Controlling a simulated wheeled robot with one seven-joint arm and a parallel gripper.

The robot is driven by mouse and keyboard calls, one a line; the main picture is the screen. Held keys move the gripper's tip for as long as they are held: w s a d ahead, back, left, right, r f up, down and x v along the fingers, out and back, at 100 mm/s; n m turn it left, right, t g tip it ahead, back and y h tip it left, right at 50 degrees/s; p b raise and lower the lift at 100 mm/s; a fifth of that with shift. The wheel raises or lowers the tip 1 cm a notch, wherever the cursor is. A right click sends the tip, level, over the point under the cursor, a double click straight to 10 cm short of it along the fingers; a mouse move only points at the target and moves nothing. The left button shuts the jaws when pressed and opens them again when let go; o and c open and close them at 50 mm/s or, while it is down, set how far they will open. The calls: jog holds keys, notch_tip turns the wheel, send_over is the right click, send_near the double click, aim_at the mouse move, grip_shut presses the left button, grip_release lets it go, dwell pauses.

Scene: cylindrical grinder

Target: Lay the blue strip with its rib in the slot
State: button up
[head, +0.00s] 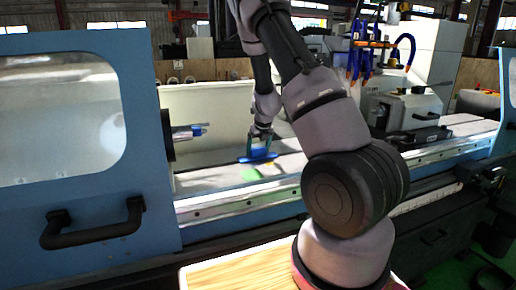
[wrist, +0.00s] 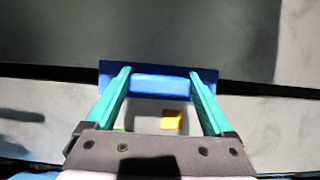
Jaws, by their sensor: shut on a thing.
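The blue strip (wrist: 114,72) is held between the two teal fingers of my gripper (wrist: 160,76), which are shut on its raised middle block. In the wrist view, the strip covers part of a dark slot (wrist: 262,89) in the grey table, and the slot shows on both sides. Strip and slot look about parallel. The strip's underside and rib are hidden, and I cannot tell whether it touches the table. In the head view, my gripper (head: 260,140) holds the strip (head: 257,158) low over the machine table.
A green patch (head: 251,175) lies on the table just in front of the strip. An orange patch (wrist: 171,120) shows between my fingers. A spindle with a blue tip (head: 190,131) projects at the left. The blue door (head: 100,215) stands front left.

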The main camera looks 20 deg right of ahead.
jog(key=shift+f, duration=0.15)
jog(key=o, duration=1.2)
jog(key=shift+c, duration=0.2)
jog(key=v, duration=1)
jog(key=shift+r, duration=0.35)
jog(key=shift+s, duration=0.15)
jog(key=s+a+r+n+t+y, duration=0.1)
jog(key=s+a+r+n+y, duration=0.1)
jog(key=s+a+r+n, duration=0.4)
jog(key=s+a+r+n+y, duration=0.2)
jog(key=s+r+n, duration=0.5)
jog(key=r+n, duration=0.35)
jog(key=s+a+r+n+h, duration=0.1)
jog(key=s+r+n, duration=0.2)
jog(key=s+n, duration=0.4)
jog(key=s+a+r+n+t+h, duration=0.1)
jog(key=s+r+n, duration=0.3)
jog(key=s+n, duration=0.4)
jog(key=shift+s+a+t, duration=0.3)
jog(key=shift+s+a, duration=0.05)
jog(key=shift+s, duration=0.9)
